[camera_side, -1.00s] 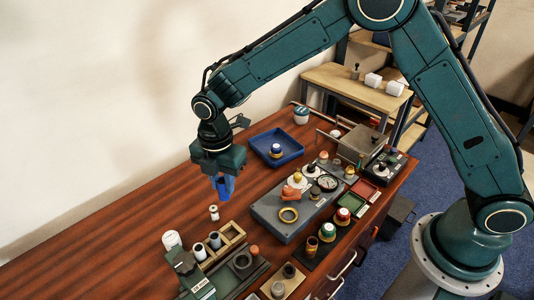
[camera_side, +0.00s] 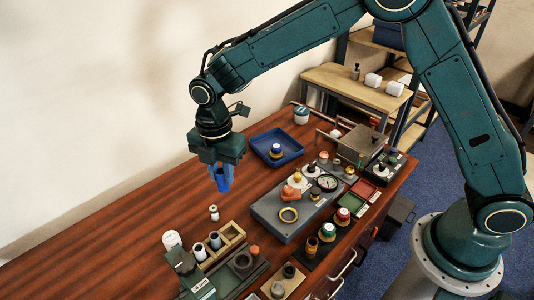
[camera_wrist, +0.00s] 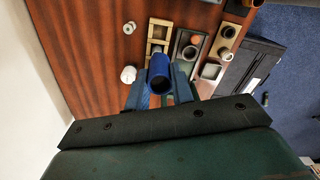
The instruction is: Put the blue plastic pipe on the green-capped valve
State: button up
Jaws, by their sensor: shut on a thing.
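The blue plastic pipe (camera_side: 223,179) hangs below my gripper (camera_side: 221,168) in the side view, above the bare wood left of the grey manifold block. In the wrist view the pipe (camera_wrist: 160,75) sits between the two fingers of my gripper (camera_wrist: 160,88), its open end showing. The gripper is shut on it. A small round green-topped piece (camera_side: 343,214), which looks like the green-capped valve, stands at the right front of the grey block, beside a red-topped one (camera_side: 327,231). The pipe is well apart from it. The valve cannot be made out in the wrist view.
The grey block (camera_side: 262,210) carries a gauge (camera_side: 327,183) and several fittings. A blue tray (camera_side: 263,142) lies behind it. A small white-topped piece (camera_side: 213,212) stands below the pipe. A wooden rack (camera_side: 232,235) and a dark vise-like fixture (camera_side: 183,262) are at the front.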

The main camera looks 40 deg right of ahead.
jog(key=s+d+r, duration=0.2)
jog(key=s+d, duration=0.7)
jog(key=s+d+r, duration=0.3)
jog(key=s+d, duration=0.6)
jog(key=s, duration=0.1)
jog(key=shift+d+r, duration=0.15)
jog(key=shift+d, duration=0.1)
jog(key=shift+s, duration=0.1)
send_over(329, 227)
notch_tip(329, 227, down, 16)
jog(key=shift+f, duration=0.2)
dwell(0.3)
jog(key=shift+f, duration=1.8)
jog(key=shift+f, duration=0.1)
